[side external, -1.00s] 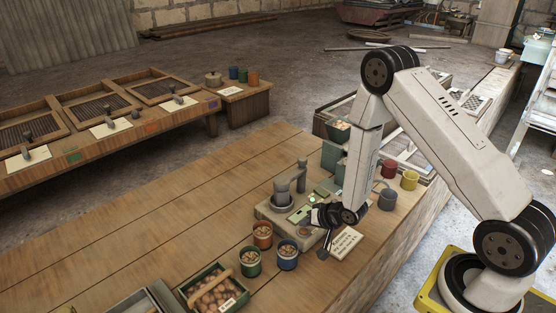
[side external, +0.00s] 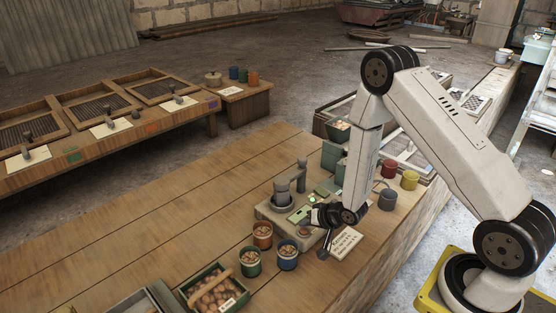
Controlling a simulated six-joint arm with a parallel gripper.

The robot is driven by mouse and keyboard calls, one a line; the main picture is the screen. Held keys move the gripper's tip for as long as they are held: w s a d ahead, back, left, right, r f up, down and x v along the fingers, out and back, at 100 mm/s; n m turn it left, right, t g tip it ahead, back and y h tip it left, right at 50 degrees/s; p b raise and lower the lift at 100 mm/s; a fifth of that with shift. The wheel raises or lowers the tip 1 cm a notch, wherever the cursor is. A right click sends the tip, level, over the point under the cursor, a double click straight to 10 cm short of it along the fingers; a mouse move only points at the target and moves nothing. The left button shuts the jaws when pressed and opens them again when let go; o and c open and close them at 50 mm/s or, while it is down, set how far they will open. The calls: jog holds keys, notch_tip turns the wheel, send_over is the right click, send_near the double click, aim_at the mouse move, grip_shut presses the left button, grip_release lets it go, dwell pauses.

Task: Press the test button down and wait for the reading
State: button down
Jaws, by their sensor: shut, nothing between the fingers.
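A grey test device (side external: 272,217) sits on the wooden bench, with a dark upright cylinder in a round cup (side external: 283,195) and a small lit green spot (side external: 312,198). A greenish panel (side external: 299,215) lies on its top. A round brownish disc (side external: 304,232) is at its front right; I cannot tell if this is the test button. My gripper (side external: 323,253) is shut and empty, low at the device's right front side. Its dark body hides part of the device. Contact with any button cannot be made out.
Cups of small items (side external: 263,235) and a crate of round brown items (side external: 210,292) stand in front of the device. A white label card (side external: 345,243) lies right of my gripper. The bench's left part (side external: 150,240) is clear.

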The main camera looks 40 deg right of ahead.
aim_at(306, 232)
jog(key=shift+f, duration=0.85)
dwell(1.2)
jog(key=shift+r, duration=0.85)
dwell(0.4)
jog(key=shift+r, duration=2.5)
jog(key=shift+r, duration=0.1)
